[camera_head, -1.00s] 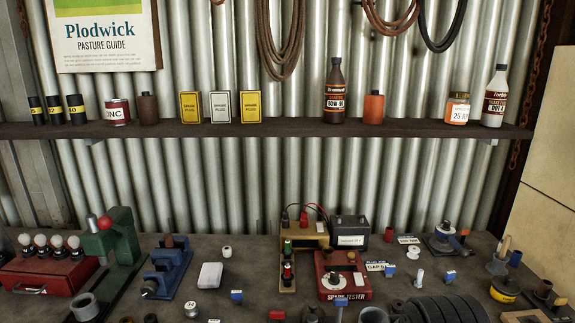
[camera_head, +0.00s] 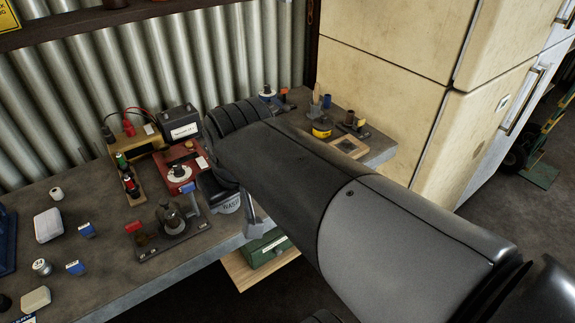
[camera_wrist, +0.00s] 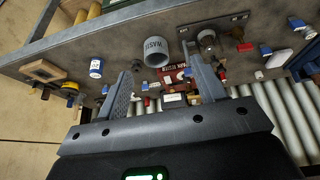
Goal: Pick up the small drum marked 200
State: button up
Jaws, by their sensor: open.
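No number 200 is readable in either current view. A small white drum with a blue band (camera_wrist: 96,67) stands on the bench left of my gripper in the wrist view; its marking is too small to read. My arm seems to hide it in the head view. My gripper (camera_wrist: 156,60) is open and empty, its two fingers spread above the bench. A grey pot marked WASH (camera_wrist: 157,52) shows between and beyond the fingertips. In the head view one grey finger (camera_head: 252,214) shows beside that pot, and my arm hides the rest.
The red spark tester (camera_head: 181,176) and a dark stand (camera_head: 172,219) are near the pot. A yellow tin (camera_head: 321,128) and a wooden tray (camera_head: 348,147) stand towards the bench's right end. A cream cabinet (camera_head: 390,80) stands beyond it.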

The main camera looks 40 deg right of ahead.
jog(key=w+d+f+g, duration=0.1)
jog(key=w+d+g, duration=0.2)
jog(key=w+d, duration=0.85)
jog(key=w+d+f, duration=0.2)
jog(key=d, duration=0.2)
jog(key=w+d+f+g, duration=0.1)
jog(key=w+d+f, duration=0.1)
jog(key=d+f, duration=0.1)
jog(key=w+d+f+g, duration=0.1)
jog(key=w+d+f, duration=0.1)
jog(key=d, duration=0.3)
jog(key=shift+w+d+f+m, duration=0.3)
jog(key=shift+w+d, duration=0.05)
jog(key=shift+w, duration=0.1)
jog(key=shift+d+f, duration=0.15)
jog(key=shift+f, duration=0.15)
notch_tip(320, 180, down, 5)
jog(key=shift+f, duration=0.1)
jog(key=f, duration=0.5)
jog(key=shift+d+f, duration=0.1)
jog(key=shift+d, duration=0.3)
